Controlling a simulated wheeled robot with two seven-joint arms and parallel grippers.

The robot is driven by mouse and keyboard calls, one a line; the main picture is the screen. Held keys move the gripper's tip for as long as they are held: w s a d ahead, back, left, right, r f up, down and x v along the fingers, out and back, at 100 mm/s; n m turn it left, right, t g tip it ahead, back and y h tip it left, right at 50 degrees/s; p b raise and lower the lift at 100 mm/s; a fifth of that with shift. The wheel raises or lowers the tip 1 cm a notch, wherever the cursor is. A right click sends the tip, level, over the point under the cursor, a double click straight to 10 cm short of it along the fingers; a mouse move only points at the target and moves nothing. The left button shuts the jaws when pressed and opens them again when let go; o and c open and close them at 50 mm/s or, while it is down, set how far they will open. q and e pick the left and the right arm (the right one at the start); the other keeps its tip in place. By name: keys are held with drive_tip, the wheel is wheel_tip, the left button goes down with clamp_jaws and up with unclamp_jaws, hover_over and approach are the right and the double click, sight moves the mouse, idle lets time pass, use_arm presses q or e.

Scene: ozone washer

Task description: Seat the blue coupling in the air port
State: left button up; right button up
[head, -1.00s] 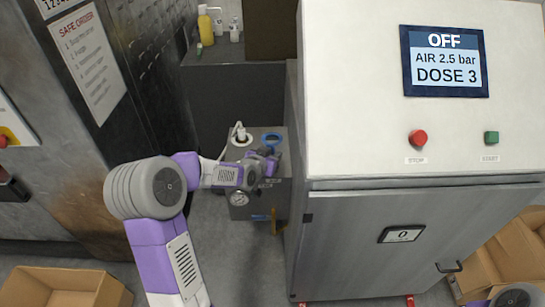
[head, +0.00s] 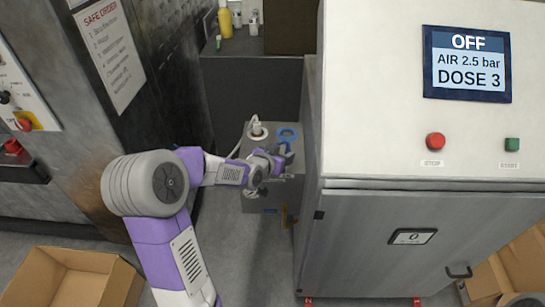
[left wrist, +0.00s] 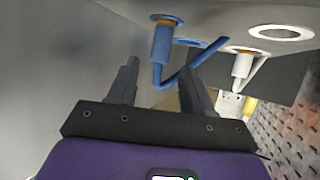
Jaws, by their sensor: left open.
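The blue coupling (left wrist: 162,42) shows in the left wrist view with a brass-coloured band, a blue flange and a bent blue hose. It meets the grey surface at the top of that view. My left gripper (left wrist: 157,64) is open, its dark fingers on either side of the coupling in the picture; contact cannot be told. In the head view my left gripper (head: 284,155) is at the near right edge of the grey box, just in front of a blue ring (head: 287,133). The coupling cannot be made out there.
A white coupling (head: 257,127) stands on the box (head: 262,205); it also shows in the left wrist view (left wrist: 242,63), near an empty white ring (left wrist: 295,32). The washer cabinet (head: 390,250) is close on the right. An open carton (head: 85,275) is at lower left.

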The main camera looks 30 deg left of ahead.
use_arm(q)
drive_tip(key=p+v, duration=0.1)
drive_tip(key=v, duration=0.7)
drive_tip(key=shift+p, duration=0.35)
